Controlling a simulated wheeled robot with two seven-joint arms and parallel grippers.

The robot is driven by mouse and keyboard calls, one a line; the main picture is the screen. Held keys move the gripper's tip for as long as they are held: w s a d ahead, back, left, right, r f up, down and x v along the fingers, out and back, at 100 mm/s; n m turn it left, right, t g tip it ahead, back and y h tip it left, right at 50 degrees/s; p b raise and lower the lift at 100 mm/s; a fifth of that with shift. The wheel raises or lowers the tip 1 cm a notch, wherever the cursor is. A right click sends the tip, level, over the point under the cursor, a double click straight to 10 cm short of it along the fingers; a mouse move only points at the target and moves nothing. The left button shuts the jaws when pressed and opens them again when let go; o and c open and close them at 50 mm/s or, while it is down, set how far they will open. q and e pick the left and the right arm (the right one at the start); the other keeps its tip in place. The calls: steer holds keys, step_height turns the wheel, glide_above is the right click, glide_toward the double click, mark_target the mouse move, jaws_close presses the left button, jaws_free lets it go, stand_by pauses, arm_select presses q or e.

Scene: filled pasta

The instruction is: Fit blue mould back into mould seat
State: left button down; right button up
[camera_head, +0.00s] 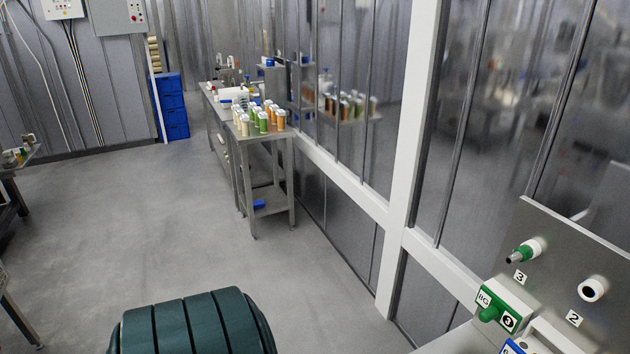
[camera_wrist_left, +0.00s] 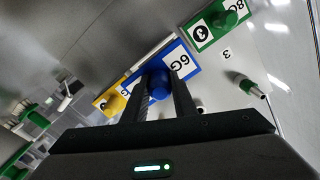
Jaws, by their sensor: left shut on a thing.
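The blue mould (camera_wrist_left: 183,62), marked 6G, is in the middle of the left wrist view. My left gripper (camera_wrist_left: 158,88) is shut on its round blue knob. The mould lies between a green mould (camera_wrist_left: 207,35) and a yellow mould (camera_wrist_left: 104,101); I cannot tell whether it is fully in its seat. In the head view a corner of the blue mould (camera_head: 511,347) shows at the bottom edge, beside the green mould (camera_head: 493,314). The left gripper is out of the head view, and the right gripper is in neither view.
A metal panel (camera_head: 560,240) with numbers 3 and 2 rises behind the moulds. A green-tipped nozzle (camera_head: 522,253) and a white port (camera_head: 592,289) stick out of it. A steel table (camera_head: 255,140) with several jars stands far off by the glazed wall.

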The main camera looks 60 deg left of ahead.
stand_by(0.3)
arm_select(q)
steer(key=shift+s+b, duration=0.5)
steer(key=s+r+b, duration=0.2)
steer(key=s+b, duration=0.2)
steer(key=s, duration=0.4)
steer(key=s+a+r+b, duration=0.1)
steer(key=s+r+b, duration=0.2)
steer(key=s+b, duration=0.2)
steer(key=s, duration=0.3)
steer(key=shift+r+y, duration=0.15)
steer(key=shift+y, duration=0.15)
steer(key=shift+w, duration=0.1)
